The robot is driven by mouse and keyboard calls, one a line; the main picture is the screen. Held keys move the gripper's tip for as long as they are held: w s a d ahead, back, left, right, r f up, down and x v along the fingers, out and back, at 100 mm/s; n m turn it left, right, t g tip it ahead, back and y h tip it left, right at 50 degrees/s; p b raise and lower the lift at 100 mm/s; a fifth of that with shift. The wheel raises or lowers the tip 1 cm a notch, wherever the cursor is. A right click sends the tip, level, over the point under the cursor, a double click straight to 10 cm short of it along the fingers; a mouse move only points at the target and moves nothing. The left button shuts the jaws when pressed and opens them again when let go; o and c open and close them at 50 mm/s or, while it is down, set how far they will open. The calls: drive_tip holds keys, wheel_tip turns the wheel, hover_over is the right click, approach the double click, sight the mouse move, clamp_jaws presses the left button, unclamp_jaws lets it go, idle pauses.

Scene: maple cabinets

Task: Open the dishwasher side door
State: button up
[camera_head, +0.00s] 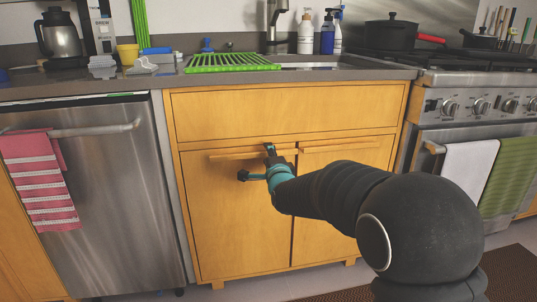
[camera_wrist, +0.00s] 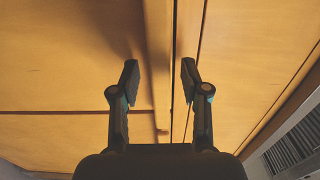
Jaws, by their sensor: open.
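The dishwasher (camera_head: 122,200) is a steel front at the left. The wooden cabinet door beside it (camera_head: 225,215) is shut and has a long horizontal wooden bar handle (camera_head: 228,156) near its top. My gripper (camera_head: 258,162) is at the right part of this handle, with one finger above and one below it. In the wrist view my gripper (camera_wrist: 160,78) is open, and the handle (camera_wrist: 158,50) runs up the picture between the spread fingers. Contact with the handle cannot be told. My arm hides part of the right-hand door.
A second shut cabinet door (camera_head: 345,155) with its own bar handle adjoins at the right. The stove (camera_head: 465,130) stands further right, with towels on its oven handle. A pink towel (camera_head: 40,180) hangs on the dishwasher handle. A dark mat (camera_head: 505,275) lies on the floor.

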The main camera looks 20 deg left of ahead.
drive_tip(key=shift+w+a, duration=0.3)
drive_tip(key=shift+w, duration=0.2)
clamp_jaws()
drive_tip(key=shift+d, duration=0.1)
